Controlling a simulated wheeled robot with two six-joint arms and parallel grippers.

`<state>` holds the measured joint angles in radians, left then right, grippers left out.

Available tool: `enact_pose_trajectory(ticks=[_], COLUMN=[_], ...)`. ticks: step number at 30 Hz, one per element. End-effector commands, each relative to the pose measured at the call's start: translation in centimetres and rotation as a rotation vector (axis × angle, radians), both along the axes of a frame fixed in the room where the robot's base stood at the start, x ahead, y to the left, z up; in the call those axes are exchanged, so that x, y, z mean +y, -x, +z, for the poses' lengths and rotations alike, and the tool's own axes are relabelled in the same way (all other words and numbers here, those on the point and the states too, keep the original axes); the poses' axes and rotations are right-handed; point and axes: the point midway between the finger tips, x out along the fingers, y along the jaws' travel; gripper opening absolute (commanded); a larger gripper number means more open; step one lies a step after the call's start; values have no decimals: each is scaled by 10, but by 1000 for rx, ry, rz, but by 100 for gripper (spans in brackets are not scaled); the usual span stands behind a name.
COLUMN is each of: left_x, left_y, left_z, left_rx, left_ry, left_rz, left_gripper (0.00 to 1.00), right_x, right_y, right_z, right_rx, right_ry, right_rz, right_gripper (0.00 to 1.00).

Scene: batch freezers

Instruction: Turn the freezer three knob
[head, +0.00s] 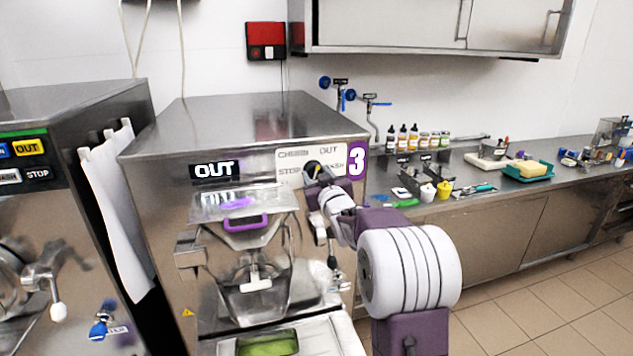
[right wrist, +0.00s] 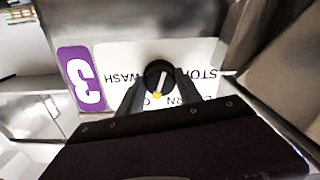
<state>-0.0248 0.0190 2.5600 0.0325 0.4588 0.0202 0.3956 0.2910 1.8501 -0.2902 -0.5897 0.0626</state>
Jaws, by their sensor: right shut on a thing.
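Freezer three (head: 155,160) is the steel machine in the middle of the head view, marked with a purple 3 label (head: 357,160). Its black knob (head: 311,168) sits on a white dial plate (head: 291,163) with words around it, among them STOP and WASH. In the right wrist view the knob (right wrist: 158,77) shows a pale pointer line and a yellow spot at its lower edge. My right gripper (right wrist: 157,88) is shut on the knob, one finger on each side. In the head view my right gripper (head: 315,178) covers part of the knob and plate. My left gripper is not in view.
Another freezer (head: 70,190) stands close at the left, with a white cloth (head: 118,210) hanging between. A cabinet (head: 430,25) hangs above. Tiled floor is clear at lower right.

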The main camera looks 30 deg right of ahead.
Motion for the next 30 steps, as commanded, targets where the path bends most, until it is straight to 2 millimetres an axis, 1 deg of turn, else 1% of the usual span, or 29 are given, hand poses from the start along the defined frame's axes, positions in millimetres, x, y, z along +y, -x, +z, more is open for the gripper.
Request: enact_pose_trajectory(ticks=[1,12,21,30], left_x=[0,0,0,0], left_y=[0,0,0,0], left_z=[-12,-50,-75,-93], left_rx=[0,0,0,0], left_ry=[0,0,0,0], left_rz=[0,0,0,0], left_gripper=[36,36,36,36], right_x=[0,-1,-2,-2], right_y=[0,0,0,0], right_z=[-6,-5,-4,-2], right_rx=[7,89,157,223], right_ry=[38,381,658,934], right_rz=[-1,-1,-1,-2], right_gripper=[1,1,1,1])
